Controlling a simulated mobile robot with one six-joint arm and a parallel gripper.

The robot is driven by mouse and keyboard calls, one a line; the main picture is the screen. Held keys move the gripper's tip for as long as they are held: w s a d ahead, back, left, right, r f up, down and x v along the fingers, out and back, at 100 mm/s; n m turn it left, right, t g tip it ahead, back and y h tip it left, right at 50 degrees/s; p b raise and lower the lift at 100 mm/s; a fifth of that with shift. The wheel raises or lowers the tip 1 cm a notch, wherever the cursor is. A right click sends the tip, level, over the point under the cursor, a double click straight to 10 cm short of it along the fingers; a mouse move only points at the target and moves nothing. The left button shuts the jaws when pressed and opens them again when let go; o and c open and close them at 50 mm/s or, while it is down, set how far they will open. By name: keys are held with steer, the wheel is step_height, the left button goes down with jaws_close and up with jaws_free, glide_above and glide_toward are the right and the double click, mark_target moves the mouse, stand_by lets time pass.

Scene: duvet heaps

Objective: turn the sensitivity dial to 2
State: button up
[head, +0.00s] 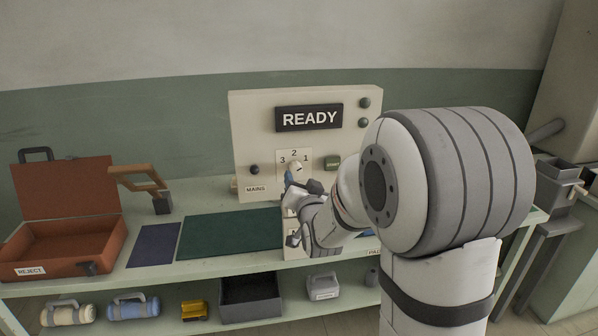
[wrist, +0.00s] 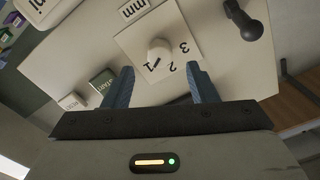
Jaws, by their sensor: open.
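The sensitivity dial (head: 297,168) is a small pale knob on a white plate marked 3, 2 and 1, on the front of a cream panel (head: 252,118). In the wrist view the dial (wrist: 158,49) has a dark pointer line that appears directed toward the 1. My gripper (head: 291,178) is in front of the plate, partly overlapping it in the head view. In the wrist view my gripper (wrist: 160,71) has its two blue fingers spread apart, with the dial between and beyond them. The fingers hold nothing; contact with the dial is not visible.
The panel has a READY display (head: 309,118), a dark knob (head: 255,169) above a MAINS label (head: 256,189) and a green control (head: 332,163). A green mat (head: 232,234), an orange REJECT case (head: 62,252) and a wooden-handled tool (head: 140,180) are left on the bench.

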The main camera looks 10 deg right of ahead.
mark_target(297, 171)
steer(key=shift+w+p, duration=0.5)
steer(key=shift+w, duration=1.85)
